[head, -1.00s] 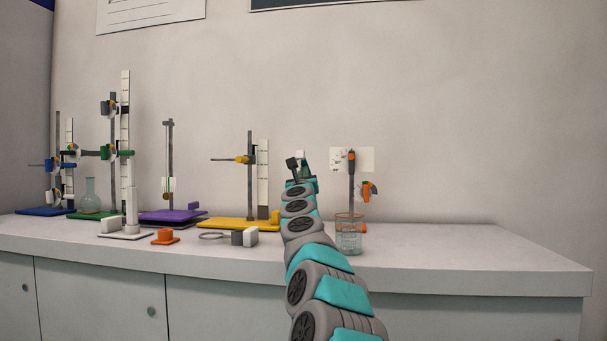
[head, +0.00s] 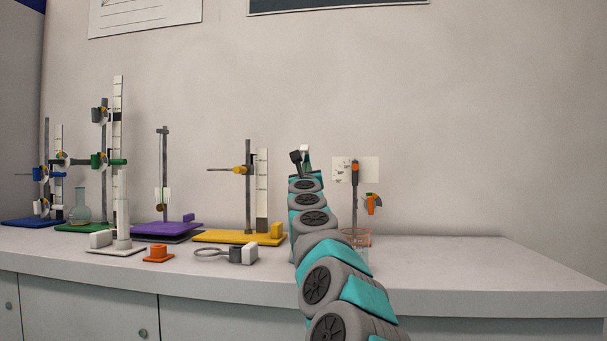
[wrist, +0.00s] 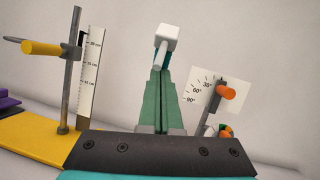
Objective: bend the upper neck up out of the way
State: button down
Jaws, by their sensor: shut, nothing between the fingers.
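The jointed stand at the right has a dark upper neck with an orange end (head: 355,170) that stands nearly upright in the head view. In the wrist view the orange-ended neck (wrist: 226,91) shows right of my fingers, in front of an angle card (wrist: 208,92). My gripper (head: 305,164) is shut and raised, left of the neck and apart from it in the picture. Its green fingers are together in the wrist view (wrist: 161,78). A white block (wrist: 166,36) with a pale peg shows at the fingertips; I cannot tell whether it belongs to the gripper.
An orange knob (head: 372,202) is beside the post. A yellow-based stand (head: 225,237) with a ruler is at left, with several other stands beyond. The bench at right (head: 460,260) is clear.

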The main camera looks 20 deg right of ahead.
jog(key=shift+w+d+r+p, duration=0.1)
jog(key=shift+w+r+p, duration=0.25)
jog(key=shift+r, duration=0.25)
